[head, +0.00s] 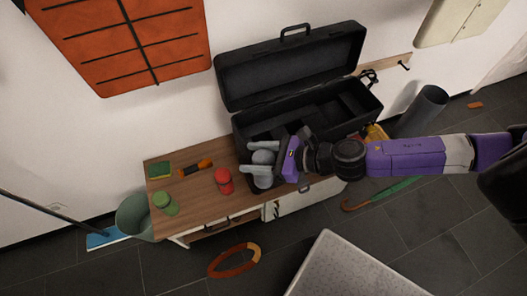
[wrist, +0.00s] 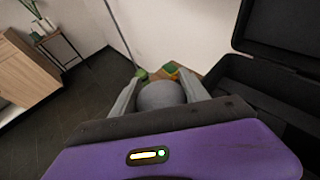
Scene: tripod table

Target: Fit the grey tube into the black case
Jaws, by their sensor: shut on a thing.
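The black case (head: 237,126) stands open on the wooden cabinet top, its lid raised against the wall. Its dark interior shows partitions. It also fills the right side of the wrist view (wrist: 285,100). My gripper (head: 250,158) is shut on the grey tube (head: 263,182), which shows rounded grey surfaces by the fingers. In the wrist view the tube's rounded grey end (wrist: 162,95) sits between the two fingers. The tube is in front of the case's left front corner, outside the open interior. Its full length and lower end are not clear.
On the wooden top (head: 200,200) are a red item (head: 224,181), a green jar (head: 165,203), an orange-and-black tool (head: 196,168) and a green-yellow sponge (head: 160,170). A grey-green bin (head: 133,215) stands left. A dark grey cylinder (head: 420,112) stands right of the case.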

